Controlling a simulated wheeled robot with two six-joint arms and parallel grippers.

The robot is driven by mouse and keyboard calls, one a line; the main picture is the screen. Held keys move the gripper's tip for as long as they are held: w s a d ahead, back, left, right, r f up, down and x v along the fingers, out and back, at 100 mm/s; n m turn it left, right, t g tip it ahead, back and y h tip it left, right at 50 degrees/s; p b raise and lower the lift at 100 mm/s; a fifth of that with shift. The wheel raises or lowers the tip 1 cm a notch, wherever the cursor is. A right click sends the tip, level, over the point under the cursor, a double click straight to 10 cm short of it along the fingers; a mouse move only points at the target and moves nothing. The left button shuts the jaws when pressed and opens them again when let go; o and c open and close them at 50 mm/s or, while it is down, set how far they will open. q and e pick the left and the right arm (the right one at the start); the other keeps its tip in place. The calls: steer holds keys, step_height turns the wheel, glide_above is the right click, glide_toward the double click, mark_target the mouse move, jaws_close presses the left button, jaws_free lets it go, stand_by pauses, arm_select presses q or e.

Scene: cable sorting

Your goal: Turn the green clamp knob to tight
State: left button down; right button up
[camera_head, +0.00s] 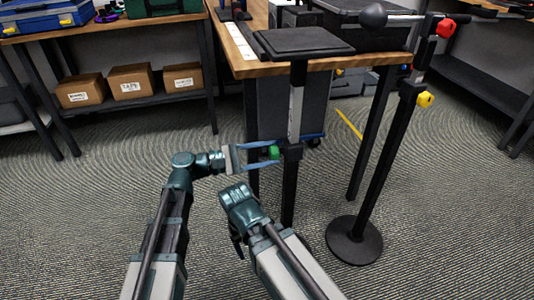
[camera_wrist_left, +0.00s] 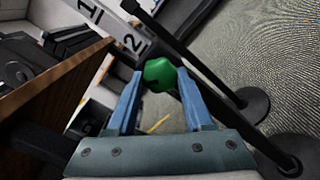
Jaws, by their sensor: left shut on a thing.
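The green clamp knob (camera_head: 274,153) sits on the collar of a dark post with a silver upper section, in front of the wooden table. In the left wrist view the green knob (camera_wrist_left: 160,75) shows between the fingertips. My left gripper (camera_head: 272,154) reaches it from the left, its blue fingers on either side of the knob and shut on it. The post's scale (camera_wrist_left: 134,43) shows the numbers 1 and 2 in the wrist view.
A black flat plate (camera_head: 305,40) tops the post. A second stand (camera_head: 385,165) with a round base, a red knob (camera_head: 446,28) and a yellow knob (camera_head: 425,100) is at the right. The wooden table (camera_head: 240,60) is behind. Open carpet lies at the left.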

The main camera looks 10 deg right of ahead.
arm_select(q)
steer(key=m, duration=1)
steer(key=shift+m, duration=0.6)
steer(key=shift+c, duration=1.4)
jaws_free()
steer(key=shift+r, duration=0.1)
steer(key=shift+a, duration=0.15)
steer(key=a, duration=1.3)
steer(key=shift+s+a, duration=0.25)
steer(key=shift+a, duration=0.05)
